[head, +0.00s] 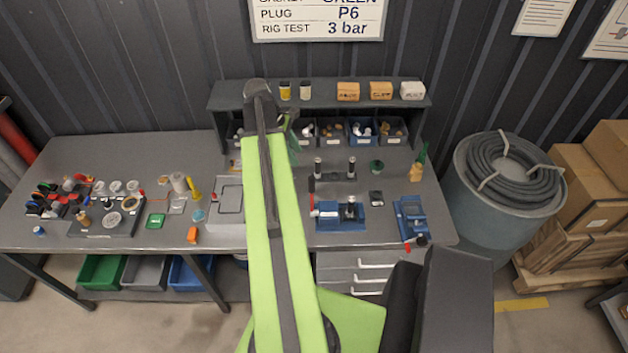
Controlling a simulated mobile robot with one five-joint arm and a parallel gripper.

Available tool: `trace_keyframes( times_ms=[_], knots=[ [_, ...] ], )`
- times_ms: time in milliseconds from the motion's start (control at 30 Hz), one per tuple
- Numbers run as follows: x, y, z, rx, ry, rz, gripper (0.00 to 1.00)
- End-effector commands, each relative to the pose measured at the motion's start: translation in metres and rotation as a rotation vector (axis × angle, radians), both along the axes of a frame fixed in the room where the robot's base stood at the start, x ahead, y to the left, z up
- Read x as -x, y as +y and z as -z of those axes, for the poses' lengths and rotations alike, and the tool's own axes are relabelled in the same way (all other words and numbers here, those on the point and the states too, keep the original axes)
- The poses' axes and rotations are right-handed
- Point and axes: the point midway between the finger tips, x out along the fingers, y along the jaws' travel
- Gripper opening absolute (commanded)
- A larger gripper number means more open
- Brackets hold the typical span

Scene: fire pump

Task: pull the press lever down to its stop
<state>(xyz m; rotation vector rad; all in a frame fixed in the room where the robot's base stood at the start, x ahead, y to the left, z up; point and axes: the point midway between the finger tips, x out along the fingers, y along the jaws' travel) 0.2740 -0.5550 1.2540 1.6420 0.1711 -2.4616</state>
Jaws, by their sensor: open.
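I cannot tell for sure which fixture carries the press lever. A blue fixture (341,217) with a dark and silver upright part stands near the front of the bench, right of my arm. My green arm reaches up across the bench to a dark joint near the shelf. I cannot make out my gripper; the arm seems to hide it.
The grey bench (120,160) holds a black two-post stand (334,175) behind the first blue fixture and a cluttered tray (105,217) at left. A shelf (320,95) with bins below stands at the back. A hose drum (500,200) stands right of the bench.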

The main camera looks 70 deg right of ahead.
Motion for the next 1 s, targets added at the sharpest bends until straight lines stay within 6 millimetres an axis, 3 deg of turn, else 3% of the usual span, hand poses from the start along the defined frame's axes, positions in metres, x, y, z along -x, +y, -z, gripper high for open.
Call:
trace_keyframes(
  times_ms=[600, 800, 1000],
  knots=[
    [0.045, -0.009, 0.127, 0.000, -0.002, 0.001, 0.44],
    [0.057, -0.012, 0.154, 0.000, -0.002, 0.000, 0.44],
    [0.061, -0.013, 0.161, 0.000, -0.002, 0.000, 0.44]
  ],
)
